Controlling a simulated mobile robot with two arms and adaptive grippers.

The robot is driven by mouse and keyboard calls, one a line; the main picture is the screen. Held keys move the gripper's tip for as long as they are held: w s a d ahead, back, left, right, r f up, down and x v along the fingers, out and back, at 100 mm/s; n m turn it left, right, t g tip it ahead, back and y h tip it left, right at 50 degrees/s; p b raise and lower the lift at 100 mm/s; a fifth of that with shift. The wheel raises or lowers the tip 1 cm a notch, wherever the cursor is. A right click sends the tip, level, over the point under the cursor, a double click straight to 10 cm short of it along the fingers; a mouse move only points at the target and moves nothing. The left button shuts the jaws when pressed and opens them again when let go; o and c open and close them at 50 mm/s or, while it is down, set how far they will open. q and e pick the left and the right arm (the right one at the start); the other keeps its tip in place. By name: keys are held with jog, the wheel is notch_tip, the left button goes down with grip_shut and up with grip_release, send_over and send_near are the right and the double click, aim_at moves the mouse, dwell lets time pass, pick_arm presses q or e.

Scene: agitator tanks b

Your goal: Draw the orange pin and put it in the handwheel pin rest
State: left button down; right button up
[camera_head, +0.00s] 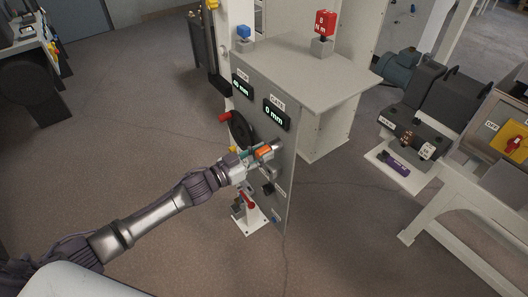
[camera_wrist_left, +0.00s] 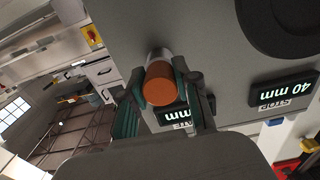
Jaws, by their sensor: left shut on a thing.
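The orange pin (camera_head: 264,152) is at the grey panel face (camera_head: 287,177), low and right of the handwheel. It shows end-on in the left wrist view (camera_wrist_left: 160,84), with a pale metal collar behind it. My left gripper (camera_head: 257,158) is shut on the pin, its teal fingers on either side (camera_wrist_left: 160,98). I cannot tell how deep the pin sits in the panel. The black handwheel (camera_head: 240,130) with a red knob is left of the gripper, and its dark disc shows in the left wrist view (camera_wrist_left: 284,24). I cannot make out the pin rest. My right gripper is not in view.
Two displays are on the panel: one at 40 mm (camera_head: 242,86) and the gate one at 0 mm (camera_head: 276,115). A red lever stand (camera_head: 248,208) is below my left gripper. The floor at left is mostly clear.

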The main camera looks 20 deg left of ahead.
aim_at(257, 155)
pick_arm(q)
jog(key=shift+s+a+p, duration=0.3)
jog(key=shift+s+a, duration=0.05)
jog(key=shift+s, duration=0.1)
dwell(0.6)
jog(key=c, duration=1.4)
grip_release()
grip_shut()
jog(key=shift+p+v, duration=0.85)
jog(key=shift+v, duration=1.8)
